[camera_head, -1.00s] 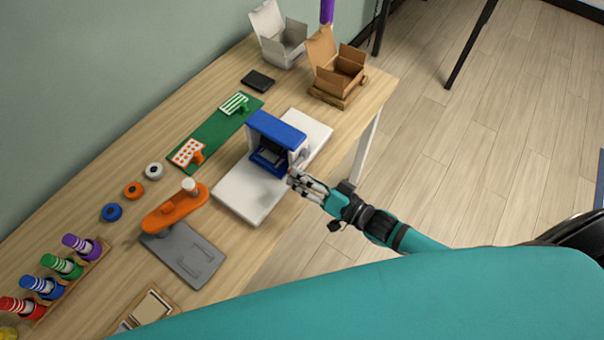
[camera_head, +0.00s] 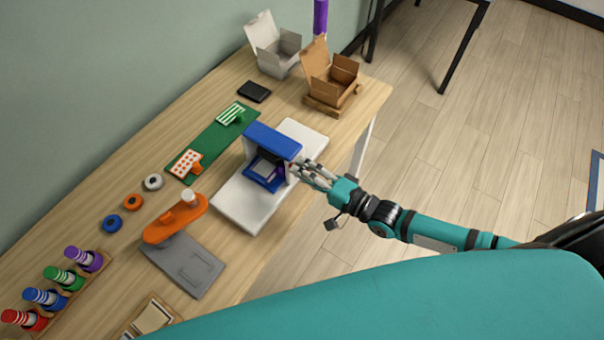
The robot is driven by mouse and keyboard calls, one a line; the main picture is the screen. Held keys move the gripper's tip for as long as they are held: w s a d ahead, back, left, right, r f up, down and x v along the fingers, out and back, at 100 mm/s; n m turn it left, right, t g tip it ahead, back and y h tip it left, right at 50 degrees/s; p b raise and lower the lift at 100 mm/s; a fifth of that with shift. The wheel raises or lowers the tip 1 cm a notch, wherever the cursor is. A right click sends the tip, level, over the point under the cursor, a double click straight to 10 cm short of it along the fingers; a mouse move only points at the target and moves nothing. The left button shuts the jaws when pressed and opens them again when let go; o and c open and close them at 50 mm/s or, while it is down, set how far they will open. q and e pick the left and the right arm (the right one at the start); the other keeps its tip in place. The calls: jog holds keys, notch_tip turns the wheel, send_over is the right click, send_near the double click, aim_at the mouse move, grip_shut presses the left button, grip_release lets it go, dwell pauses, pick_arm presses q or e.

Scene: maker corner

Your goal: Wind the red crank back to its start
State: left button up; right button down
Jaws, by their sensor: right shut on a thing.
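A blue machine (camera_head: 272,139) stands on a white base plate (camera_head: 241,207) near the table's right edge. It has an arch with a blue-framed bed (camera_head: 262,179) under it. My right gripper (camera_head: 300,169) is at the arch's right side, its fingers shut on the red crank. The fingers cover the crank, so its angle cannot be made out. My left gripper is not in view.
A green mat (camera_head: 212,144) with two stencil cards lies left of the machine. An orange stand (camera_head: 168,222) and grey plate (camera_head: 187,265) are nearer. Open white (camera_head: 270,55) and brown (camera_head: 330,85) boxes stand at the back.

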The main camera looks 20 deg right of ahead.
jog(key=shift+d, duration=0.1)
dwell(0.3)
jog(key=c, duration=1.1)
grip_release()
jog(key=v, duration=1.2)
